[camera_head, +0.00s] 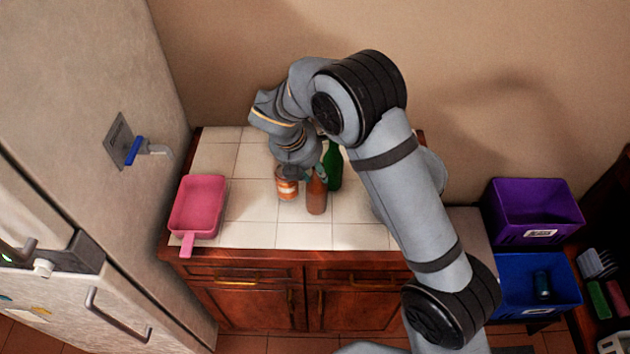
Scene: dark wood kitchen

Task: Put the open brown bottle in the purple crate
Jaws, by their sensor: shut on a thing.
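The brown bottle (316,198) stands upright on the white tiled counter, between an orange-labelled can and a green bottle. My gripper (319,173) is at the top of the brown bottle and shut on it. My wrist partly hides the neck, so I cannot see whether the bottle is open. The purple crate (510,228) is at the right, beyond the counter, with a white label on its front. It looks empty from here.
The can (287,188) and green bottle (333,168) stand close beside the brown bottle. A pink pan (199,204) lies at the counter's left. A blue crate (515,296) holding a dark can (542,285) sits in front of the purple one. A fridge is at left.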

